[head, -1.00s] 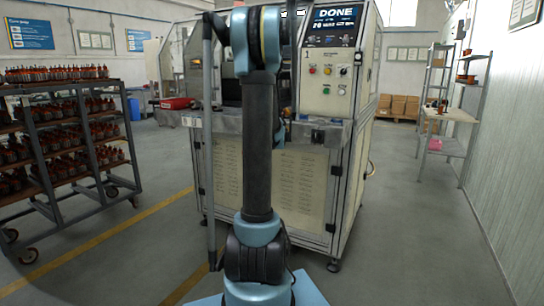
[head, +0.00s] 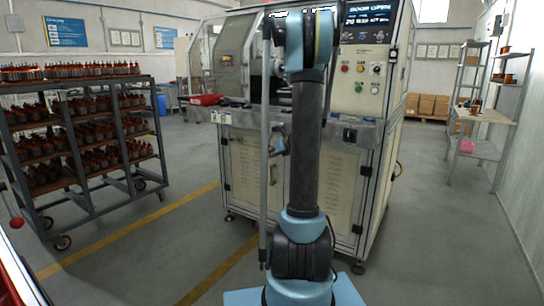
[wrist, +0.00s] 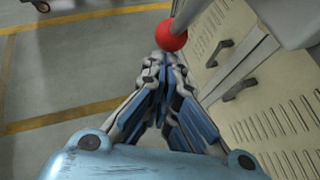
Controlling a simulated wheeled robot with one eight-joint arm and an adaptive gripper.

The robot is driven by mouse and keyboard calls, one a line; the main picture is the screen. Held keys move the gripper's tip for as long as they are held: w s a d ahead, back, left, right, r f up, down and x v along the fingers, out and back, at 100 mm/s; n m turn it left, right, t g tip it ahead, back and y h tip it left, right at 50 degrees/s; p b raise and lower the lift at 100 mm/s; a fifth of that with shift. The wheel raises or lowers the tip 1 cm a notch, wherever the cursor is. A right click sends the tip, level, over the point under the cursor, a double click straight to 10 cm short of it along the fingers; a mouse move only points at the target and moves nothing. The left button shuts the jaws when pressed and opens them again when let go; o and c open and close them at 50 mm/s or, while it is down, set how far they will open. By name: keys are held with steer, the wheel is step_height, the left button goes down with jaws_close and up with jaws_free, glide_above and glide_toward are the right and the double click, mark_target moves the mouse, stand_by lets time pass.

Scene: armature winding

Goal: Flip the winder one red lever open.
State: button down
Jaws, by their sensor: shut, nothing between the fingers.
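Winder one (head: 240,170) is the pale machine in the middle of the head view, with a "1" on its control panel (head: 361,75) and a screen reading "DOOR OPEN". A red ball knob (wrist: 171,37) on a grey rod (wrist: 192,12) is at the top of the wrist view. My gripper (wrist: 166,63) is shut and empty, with its fingertips right at the ball's near side. I cannot tell whether they touch. In the head view my gripper (head: 279,143) is partly behind my arm, low in front of the machine, and this knob cannot be made out.
A rack (head: 60,205) of wound armatures stands at the left. Another red ball (head: 15,222) on a thin rod shows at the left edge. Cabinet doors with handles (wrist: 240,83) lie close right of my gripper. Shelves (head: 480,150) stand at the right. The front floor is mostly clear.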

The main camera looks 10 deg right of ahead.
stand_by(0.4)
steer(key=s+d+r, duration=0.1)
steer(key=s+d, duration=0.4)
steer(key=s, duration=0.6)
steer(key=shift+s+d+r, duration=0.2)
steer(key=shift+s+r, duration=0.15)
steer(key=shift+r, duration=0.05)
